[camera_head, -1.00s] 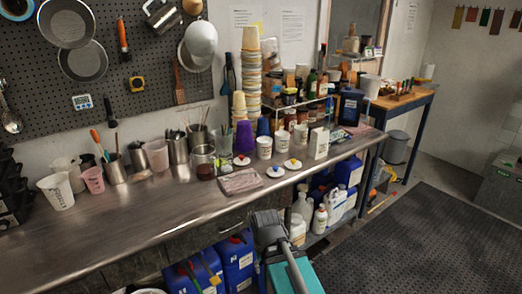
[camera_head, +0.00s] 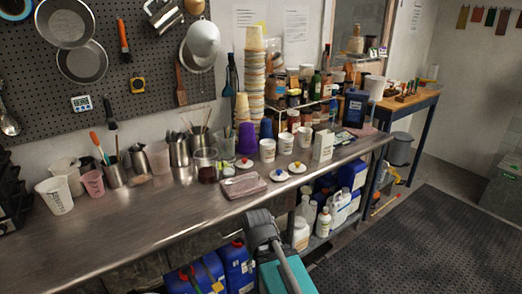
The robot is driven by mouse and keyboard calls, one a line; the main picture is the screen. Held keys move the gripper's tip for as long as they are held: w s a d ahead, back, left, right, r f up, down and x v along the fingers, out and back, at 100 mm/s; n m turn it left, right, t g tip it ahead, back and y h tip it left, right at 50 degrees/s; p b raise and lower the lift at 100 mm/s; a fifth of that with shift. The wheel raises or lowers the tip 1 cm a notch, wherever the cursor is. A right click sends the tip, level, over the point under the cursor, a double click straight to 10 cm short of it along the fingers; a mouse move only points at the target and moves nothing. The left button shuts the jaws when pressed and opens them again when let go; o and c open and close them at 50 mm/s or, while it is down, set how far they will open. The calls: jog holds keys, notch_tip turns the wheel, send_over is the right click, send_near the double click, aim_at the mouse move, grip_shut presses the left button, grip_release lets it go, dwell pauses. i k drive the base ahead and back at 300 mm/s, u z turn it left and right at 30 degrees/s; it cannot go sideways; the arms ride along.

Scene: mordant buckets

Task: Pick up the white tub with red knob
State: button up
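The dark grey part of my arm is at the bench's front edge, apart from the tub and nearer the camera. No gripper fingers can be made out.
The bench (camera_head: 130,225) is clear at the front left. Blue canisters (camera_head: 238,265) and white bottles (camera_head: 323,222) are underneath. A dark floor mat (camera_head: 420,245) lies at right.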

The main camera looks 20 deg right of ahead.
aim_at(268, 150)
jog(key=i, duration=0.85)
jog(key=z, duration=0.05)
